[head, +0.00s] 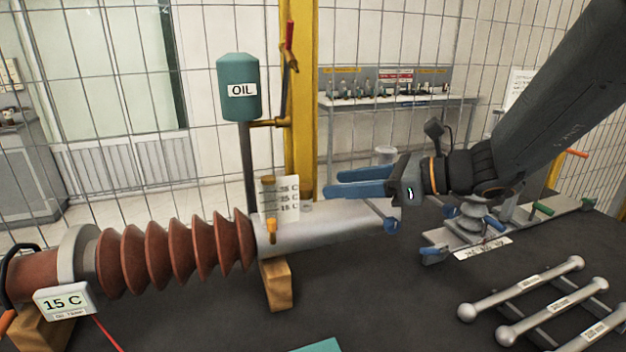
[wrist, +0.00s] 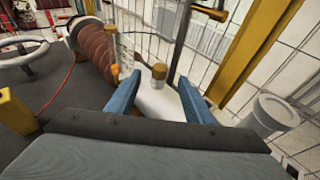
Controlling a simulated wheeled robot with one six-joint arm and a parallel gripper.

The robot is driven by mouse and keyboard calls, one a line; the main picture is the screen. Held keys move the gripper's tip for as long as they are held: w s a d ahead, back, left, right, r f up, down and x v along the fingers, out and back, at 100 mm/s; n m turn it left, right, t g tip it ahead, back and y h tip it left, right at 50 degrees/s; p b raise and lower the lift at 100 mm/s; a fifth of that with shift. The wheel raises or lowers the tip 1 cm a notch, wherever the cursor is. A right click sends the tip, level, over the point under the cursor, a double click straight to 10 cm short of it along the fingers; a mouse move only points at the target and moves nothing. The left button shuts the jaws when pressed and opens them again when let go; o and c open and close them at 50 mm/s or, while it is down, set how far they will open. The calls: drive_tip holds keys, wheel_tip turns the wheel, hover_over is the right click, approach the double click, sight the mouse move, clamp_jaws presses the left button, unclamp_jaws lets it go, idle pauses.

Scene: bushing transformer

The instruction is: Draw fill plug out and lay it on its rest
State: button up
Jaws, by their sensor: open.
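The likely fill plug is a brown cap (wrist: 159,71) on a pale neck on top of the grey metal tube. In the wrist view it stands upright, apart from and between my gripper's two blue fingers (wrist: 160,82). In the head view my gripper (head: 328,182) is open and empty above the grey tube (head: 350,228), its fingers pointing left. I cannot make out the plug clearly in the head view. I cannot tell which thing is the plug's rest.
A level gauge with a scale card (head: 288,203) stands left of my fingers. A yellow post (head: 302,100) and green oil tank (head: 238,85) rise behind. Ribbed brown bushing (head: 170,255) lies left. Metal rods (head: 555,308) lie front right.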

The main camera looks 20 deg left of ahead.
sight(304, 186)
drive_tip(key=shift+p+x, duration=1.35)
drive_tip(key=shift+x, duration=2.45)
drive_tip(key=shift+f, duration=0.1)
drive_tip(key=c, duration=1.1)
drive_tip(key=shift+c, duration=0.3)
